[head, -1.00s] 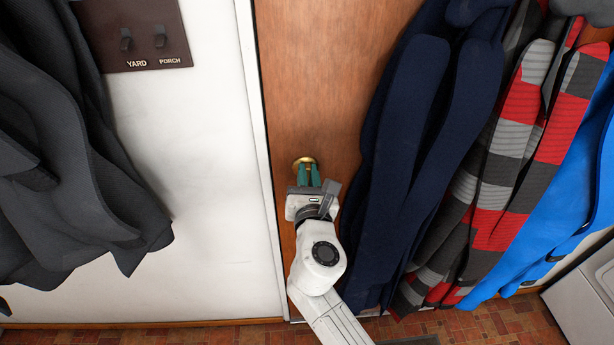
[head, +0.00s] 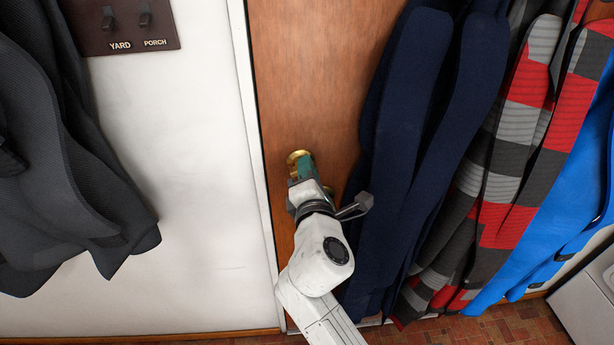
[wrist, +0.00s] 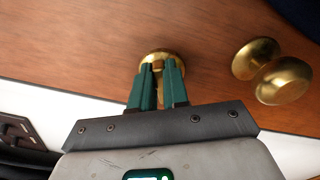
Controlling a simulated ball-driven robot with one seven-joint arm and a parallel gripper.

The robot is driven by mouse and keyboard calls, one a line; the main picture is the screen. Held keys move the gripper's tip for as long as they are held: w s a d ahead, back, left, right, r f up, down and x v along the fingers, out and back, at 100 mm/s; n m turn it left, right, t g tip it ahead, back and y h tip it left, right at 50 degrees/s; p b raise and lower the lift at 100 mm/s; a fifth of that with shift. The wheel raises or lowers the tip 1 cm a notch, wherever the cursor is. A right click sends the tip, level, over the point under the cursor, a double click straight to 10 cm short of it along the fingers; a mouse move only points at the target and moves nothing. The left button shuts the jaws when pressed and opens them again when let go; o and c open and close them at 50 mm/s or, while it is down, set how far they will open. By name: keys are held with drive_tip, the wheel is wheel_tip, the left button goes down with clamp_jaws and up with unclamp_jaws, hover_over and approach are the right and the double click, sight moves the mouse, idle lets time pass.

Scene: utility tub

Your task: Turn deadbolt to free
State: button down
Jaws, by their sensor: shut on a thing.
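The brass deadbolt (head: 297,157) is on the wooden door (head: 303,75), near the door's left edge in the head view. My gripper (head: 306,168) is at the deadbolt, with its green fingers shut on the thumb-turn. In the wrist view the deadbolt's round plate (wrist: 161,56) shows behind the two fingertips (wrist: 161,75). The fingers hide most of the thumb-turn, so its exact angle cannot be told.
A brass door knob (wrist: 283,80) is right of the deadbolt in the wrist view. A dark blue coat (head: 400,130) hangs close to my wrist on the right, with a checked coat (head: 520,130) beyond. A switch plate (head: 125,28) and grey coat (head: 70,160) are left.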

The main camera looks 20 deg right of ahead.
drive_tip(key=m+b, duration=0.1)
drive_tip(key=m, duration=0.1)
drive_tip(key=m+b, duration=0.2)
drive_tip(key=m, duration=0.1)
drive_tip(key=shift+d+f, duration=0.15)
drive_tip(key=shift+f, duration=0.25)
drive_tip(key=shift+m, duration=0.3)
drive_tip(key=c, duration=1.1)
unclamp_jaws()
drive_tip(key=shift+s, duration=0.1)
drive_tip(key=b+v, duration=0.1)
drive_tip(key=v, duration=0.9)
drive_tip(key=shift+s+r, duration=0.1)
drive_tip(key=shift+s, duration=0.2)
